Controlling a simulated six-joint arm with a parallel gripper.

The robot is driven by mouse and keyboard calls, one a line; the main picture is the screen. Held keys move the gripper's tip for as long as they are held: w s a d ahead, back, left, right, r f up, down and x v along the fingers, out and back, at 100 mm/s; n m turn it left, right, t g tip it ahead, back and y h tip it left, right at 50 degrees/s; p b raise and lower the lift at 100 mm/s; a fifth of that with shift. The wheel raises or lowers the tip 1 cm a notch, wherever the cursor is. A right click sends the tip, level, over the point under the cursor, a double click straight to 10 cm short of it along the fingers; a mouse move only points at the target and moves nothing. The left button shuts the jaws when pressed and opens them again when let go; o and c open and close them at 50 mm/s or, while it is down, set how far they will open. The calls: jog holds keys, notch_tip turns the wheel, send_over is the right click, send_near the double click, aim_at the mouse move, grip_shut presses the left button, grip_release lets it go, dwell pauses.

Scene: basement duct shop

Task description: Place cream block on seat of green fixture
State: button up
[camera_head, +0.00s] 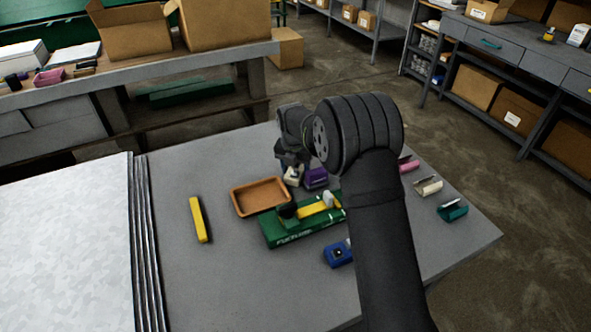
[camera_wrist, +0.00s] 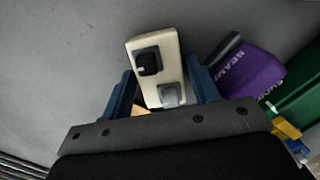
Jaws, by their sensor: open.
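The cream block (camera_wrist: 171,48), with a black square knob and a grey piece on top, lies between the blue fingers of my open gripper (camera_wrist: 163,75) in the wrist view. In the head view the cream block (camera_head: 293,178) shows just below my gripper (camera_head: 291,160). I cannot tell whether the fingers touch it. The green fixture (camera_head: 290,236) stands in front of it on the table, with a yellow part and a black knob on top. My arm hides its right end. A corner of the green fixture (camera_wrist: 298,102) shows in the wrist view.
A purple block (camera_wrist: 248,72) sits close right of the cream block. An orange tray (camera_head: 236,203), a yellow bar (camera_head: 199,220) and a blue block (camera_head: 337,254) lie nearby. Pink (camera_head: 409,166), another cream (camera_head: 430,188) and teal (camera_head: 453,211) pieces stand right. Stacked metal sheets (camera_head: 70,240) fill the left.

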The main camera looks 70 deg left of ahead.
jog(key=r, duration=0.7)
jog(key=s+r, duration=0.1)
jog(key=r, duration=0.2)
jog(key=shift+d+r, duration=0.4)
jog(key=shift+o, duration=1.2)
jog(key=shift+r, duration=0.3)
jog(key=o, duration=0.8)
jog(key=shift+r, duration=0.15)
jog(key=shift+c, duration=0.2)
notch_tip(320, 180, up, 6)
jog(key=w+a+m+g+h, duration=0.1)
jog(key=a+m, duration=0.1)
jog(key=m, duration=1.6)
jog(key=f, duration=1.1)
jog(key=shift+w+d+f, duration=0.15)
jog(key=shift+d+f, duration=0.25)
jog(key=shift+f, duration=1.2)
jog(key=shift+d+f, duration=0.15)
jog(key=shift+f, duration=1.25)
